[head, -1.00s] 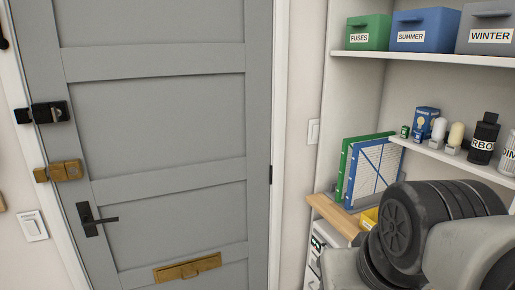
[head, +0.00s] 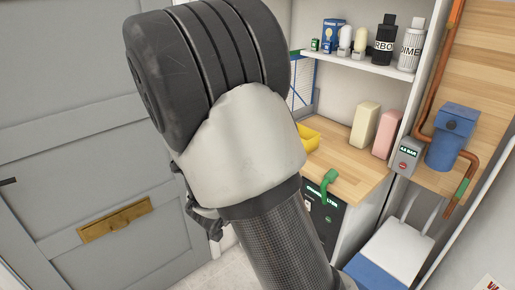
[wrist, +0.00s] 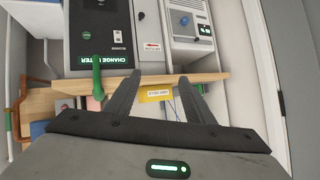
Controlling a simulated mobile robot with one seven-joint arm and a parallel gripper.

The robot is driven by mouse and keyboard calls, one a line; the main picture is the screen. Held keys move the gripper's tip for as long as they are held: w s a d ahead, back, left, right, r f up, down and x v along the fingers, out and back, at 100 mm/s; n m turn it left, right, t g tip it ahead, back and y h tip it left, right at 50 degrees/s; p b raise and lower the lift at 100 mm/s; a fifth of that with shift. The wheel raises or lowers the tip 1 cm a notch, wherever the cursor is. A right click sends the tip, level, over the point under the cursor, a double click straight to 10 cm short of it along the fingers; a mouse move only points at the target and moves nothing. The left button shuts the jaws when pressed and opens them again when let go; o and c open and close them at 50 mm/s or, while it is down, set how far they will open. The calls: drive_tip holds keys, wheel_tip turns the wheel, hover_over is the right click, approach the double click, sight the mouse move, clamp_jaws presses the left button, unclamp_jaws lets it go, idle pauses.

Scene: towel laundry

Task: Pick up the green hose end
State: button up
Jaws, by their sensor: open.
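The green hose end (head: 328,183) hangs over the front edge of the wooden counter, in front of a dark panel, in the head view. In the wrist view, which looks upside down, the green hose end (wrist: 97,76) is left of my gripper (wrist: 160,76). My gripper is open, and its two dark fingers point toward the counter edge with nothing held between them. The hose end is outside the fingers and apart from them. In the head view my arm covers much of the middle, and only a dark part of the gripper shows below it.
The wooden counter (head: 345,172) holds a yellow bin (head: 309,138), a cream bottle (head: 365,125) and a pink one (head: 387,133). The dark panel (head: 322,213) reads "CHANGE FILTER". Right are a blue filter housing (head: 452,135) and copper pipe. A grey door (head: 75,160) stands left.

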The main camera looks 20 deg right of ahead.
drive_tip(key=s+d+f+m+g+h+b, duration=0.1)
drive_tip(key=s+d+f+h+b, duration=0.1)
drive_tip(key=s+d+f+h, duration=0.25)
drive_tip(key=m+g+h+b, duration=0.1)
drive_tip(key=h+b, duration=0.2)
drive_tip(key=h, duration=0.1)
approach(326, 179)
drive_tip(key=x, duration=0.9)
drive_tip(key=shift+d, duration=0.15)
clamp_jaws()
